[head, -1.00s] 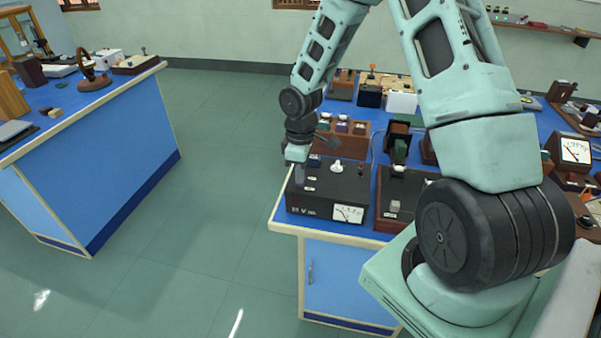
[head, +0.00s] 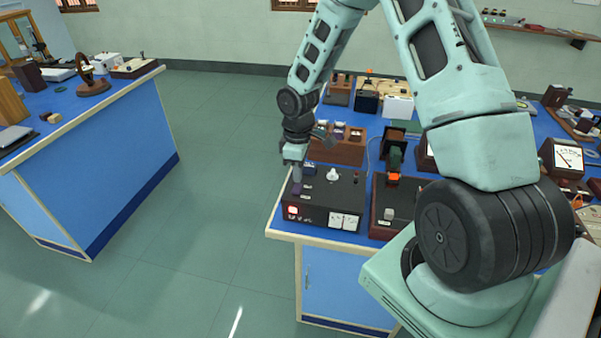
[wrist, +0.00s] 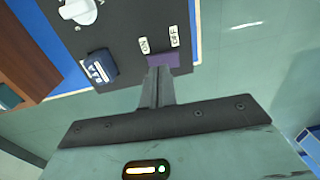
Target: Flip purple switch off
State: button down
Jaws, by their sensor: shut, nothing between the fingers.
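The purple switch (wrist: 165,61) is on the top of a black instrument box, near its edge, beside white ON and OFF labels. It also shows as a small purple patch in the head view (head: 297,188). The black box (head: 330,188) stands at the near left corner of the blue bench. My gripper (wrist: 158,72) is shut and empty, with its fingertips at the purple switch, partly hiding it. I cannot tell whether they touch, or which way the switch is tipped. My gripper also shows above the box in the head view (head: 296,178).
A dark blue rocker switch (wrist: 99,68) and a white knob (wrist: 80,10) are close by on the same box. A wooden rack (head: 340,151) stands behind it, and another instrument (head: 384,222) to its right. Open floor (head: 215,190) lies to the left.

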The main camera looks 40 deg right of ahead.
aim_at(298, 185)
notch_tip(298, 185, up, 12)
jog(key=b, duration=0.1)
jog(key=shift+w+d, duration=0.2)
jog(key=shift+w, duration=0.05)
